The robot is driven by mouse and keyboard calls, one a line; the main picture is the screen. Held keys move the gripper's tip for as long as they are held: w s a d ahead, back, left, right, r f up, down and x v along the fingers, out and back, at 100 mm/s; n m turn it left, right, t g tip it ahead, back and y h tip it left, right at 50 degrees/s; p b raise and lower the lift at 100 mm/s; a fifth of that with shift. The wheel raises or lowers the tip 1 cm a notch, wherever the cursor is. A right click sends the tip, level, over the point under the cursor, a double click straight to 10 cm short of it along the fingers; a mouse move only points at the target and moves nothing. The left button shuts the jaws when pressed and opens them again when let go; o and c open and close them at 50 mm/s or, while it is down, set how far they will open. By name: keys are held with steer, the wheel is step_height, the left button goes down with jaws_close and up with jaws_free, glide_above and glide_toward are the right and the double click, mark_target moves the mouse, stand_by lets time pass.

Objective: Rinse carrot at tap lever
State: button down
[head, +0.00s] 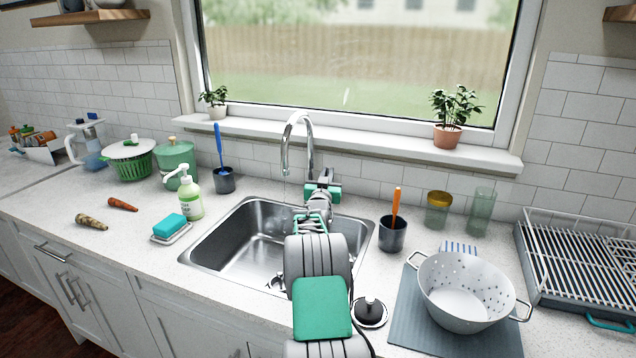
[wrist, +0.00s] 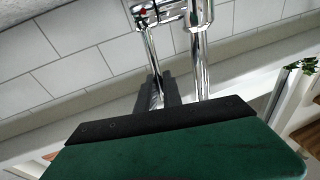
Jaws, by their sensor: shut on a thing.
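The chrome tap (head: 297,135) rises behind the sink (head: 240,232), its spout over the basin. My gripper (head: 322,190) is at the tap's right side, behind the basin. In the wrist view the dark fingers (wrist: 156,92) are shut on the chrome tap lever (wrist: 149,58), below a fitting with a red mark. My gripper hides the lever in the head view. An orange carrot (head: 122,204) lies on the counter left of the sink. A mottled, dirty-looking carrot (head: 91,222) lies in front of it.
A soap bottle (head: 190,195) and a teal sponge on a dish (head: 170,227) stand left of the sink. A dark cup with a brush (head: 393,233), a white colander (head: 460,295) on a grey mat and a dish rack (head: 580,262) stand right of it.

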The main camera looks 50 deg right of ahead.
steer(key=c, duration=1.5)
jaws_free()
steer(key=b+v, duration=0.1)
steer(key=v, duration=0.7)
steer(key=shift+w+b, duration=0.1)
steer(key=shift+b, duration=0.2)
